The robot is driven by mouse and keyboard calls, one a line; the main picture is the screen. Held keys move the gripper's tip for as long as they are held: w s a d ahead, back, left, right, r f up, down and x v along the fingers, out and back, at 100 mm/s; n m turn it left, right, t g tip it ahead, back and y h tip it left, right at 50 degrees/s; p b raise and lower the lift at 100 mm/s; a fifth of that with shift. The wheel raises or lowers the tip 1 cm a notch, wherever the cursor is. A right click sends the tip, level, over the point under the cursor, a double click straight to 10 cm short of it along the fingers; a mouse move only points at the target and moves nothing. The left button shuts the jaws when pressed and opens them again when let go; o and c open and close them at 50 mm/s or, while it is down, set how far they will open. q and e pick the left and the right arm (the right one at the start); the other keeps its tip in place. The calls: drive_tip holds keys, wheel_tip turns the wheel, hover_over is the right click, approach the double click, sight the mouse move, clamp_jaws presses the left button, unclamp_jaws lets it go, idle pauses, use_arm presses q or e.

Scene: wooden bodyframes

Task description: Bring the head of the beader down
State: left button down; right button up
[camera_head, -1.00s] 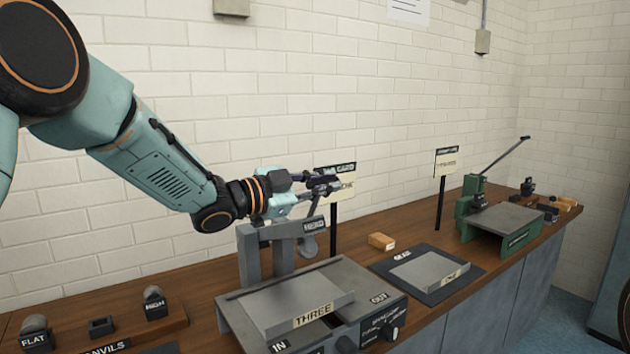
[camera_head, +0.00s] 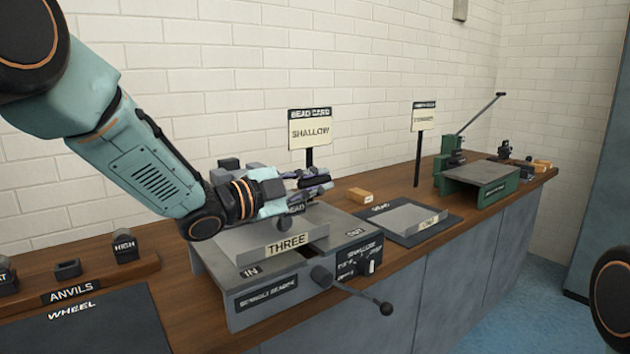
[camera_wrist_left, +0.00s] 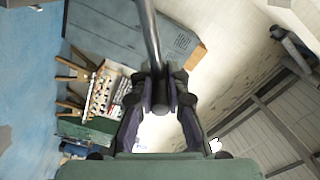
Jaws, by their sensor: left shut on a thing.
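The beader (camera_head: 265,290) is a grey machine on the wooden bench, with IN and OUT marked on its top. A grey plate labelled THREE (camera_head: 255,246) lies on it. The beader's head (camera_head: 297,208) shows only in part behind my left gripper, and a round grey part (camera_head: 286,222) hangs below it, low over the plate; I cannot tell if they touch. My left gripper (camera_head: 322,180) is at the head, shut on a grey lever. In the left wrist view the lever (camera_wrist_left: 151,35) runs between the fingers (camera_wrist_left: 160,95). My right gripper is out of view.
A crank handle (camera_head: 386,308) sticks out at the beader's front. A card reading SHALLOW (camera_head: 310,132) stands behind. To the right are a dark mat (camera_head: 440,228) with a plate, a wooden block (camera_head: 361,195) and a green machine (camera_head: 480,187). Anvils (camera_head: 124,246) stand left.

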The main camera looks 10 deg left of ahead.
use_arm(q)
drive_tip(key=shift+s+d+f, duration=0.15)
drive_tip(key=shift+s+f, duration=0.05)
drive_tip(key=shift+f, duration=0.7)
drive_tip(key=c, duration=1.3)
unclamp_jaws()
drive_tip(key=shift+c, duration=0.2)
drive_tip(key=shift+r, duration=0.35)
drive_tip(key=shift+s+a, duration=0.15)
drive_tip(key=shift+a, duration=0.2)
drive_tip(key=v, duration=1.1)
drive_tip(key=shift+s, duration=0.2)
